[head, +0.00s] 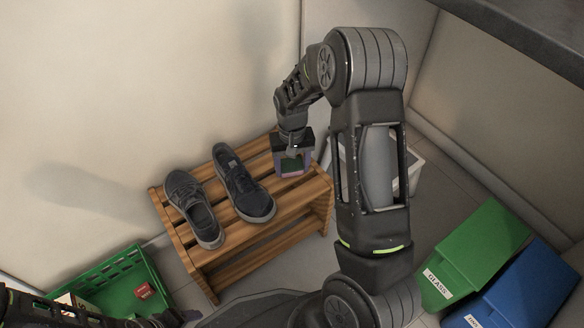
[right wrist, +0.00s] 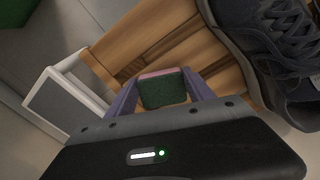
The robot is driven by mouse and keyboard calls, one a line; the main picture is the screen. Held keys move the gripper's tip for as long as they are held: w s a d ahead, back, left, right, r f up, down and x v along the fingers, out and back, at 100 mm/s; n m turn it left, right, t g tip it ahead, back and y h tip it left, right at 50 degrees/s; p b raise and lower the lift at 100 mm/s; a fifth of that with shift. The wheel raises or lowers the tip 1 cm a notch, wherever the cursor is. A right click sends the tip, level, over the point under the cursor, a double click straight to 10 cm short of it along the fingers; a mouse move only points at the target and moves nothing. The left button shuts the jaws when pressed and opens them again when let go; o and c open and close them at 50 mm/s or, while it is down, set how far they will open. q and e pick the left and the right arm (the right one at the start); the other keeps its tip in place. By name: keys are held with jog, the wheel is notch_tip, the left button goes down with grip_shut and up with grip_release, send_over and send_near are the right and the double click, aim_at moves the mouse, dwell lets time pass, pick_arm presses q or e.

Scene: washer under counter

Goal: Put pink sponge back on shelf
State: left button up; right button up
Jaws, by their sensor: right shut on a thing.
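The sponge (right wrist: 164,89), dark green with a pink edge, is held between the two fingers of my right gripper (right wrist: 163,95) in the right wrist view. My right gripper (head: 292,165) also shows in the head view, over the right end of the slatted wooden shelf (head: 295,205). The sponge (head: 291,166) shows there as a small dark green and pink patch. I cannot tell whether it touches the slats. My left arm shows at the lower left edge of the head view, but its fingers are not clear.
Two dark shoes (head: 193,208) (head: 243,183) stand on the shelf's left and middle. A green crate (head: 125,285) is at the lower left. A white bin (head: 414,170) stands right of the shelf, partly behind my arm. Green (head: 478,250) and blue (head: 525,290) bins stand at the right.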

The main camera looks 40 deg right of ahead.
aim_at(292, 168)
jog(key=shift+f, duration=0.1)
jog(key=o, duration=1.3)
jog(key=shift+r, duration=0.2)
notch_tip(292, 168, up, 12)
jog(key=p, duration=0.5)
